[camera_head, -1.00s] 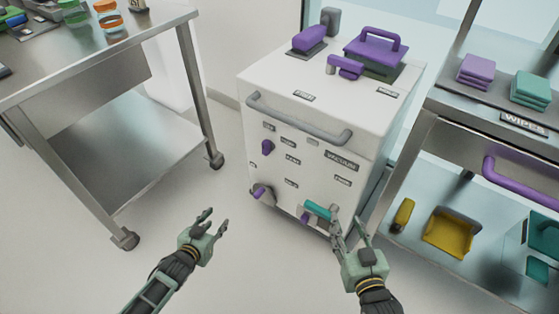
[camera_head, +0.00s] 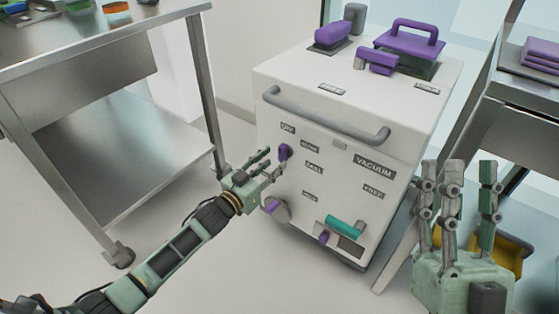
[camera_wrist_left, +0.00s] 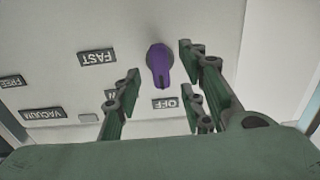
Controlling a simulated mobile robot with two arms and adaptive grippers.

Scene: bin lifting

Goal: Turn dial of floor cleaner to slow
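The floor cleaner (camera_head: 345,115) is a white box with a grey front handle and labels on its front. Its purple dial (camera_head: 284,152) is at the upper left of the front face. In the left wrist view, upside down, the dial (camera_wrist_left: 159,66) has its narrow end towards the OFF label (camera_wrist_left: 165,103); the FAST label (camera_wrist_left: 97,58) is to its left. A finger partly covers another label between them. My left gripper (camera_head: 271,160) is at the dial, open, with fingers either side; contact cannot be told. My right gripper (camera_head: 458,180) is open and empty, fingers upward, at the lower right.
A teal lever (camera_head: 345,227) and purple knobs are low on the cleaner's front. Purple-handled items (camera_head: 408,40) sit on its top. A metal table (camera_head: 110,45) stands left and a shelf unit (camera_head: 525,100) right. Floor between table and cleaner is clear.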

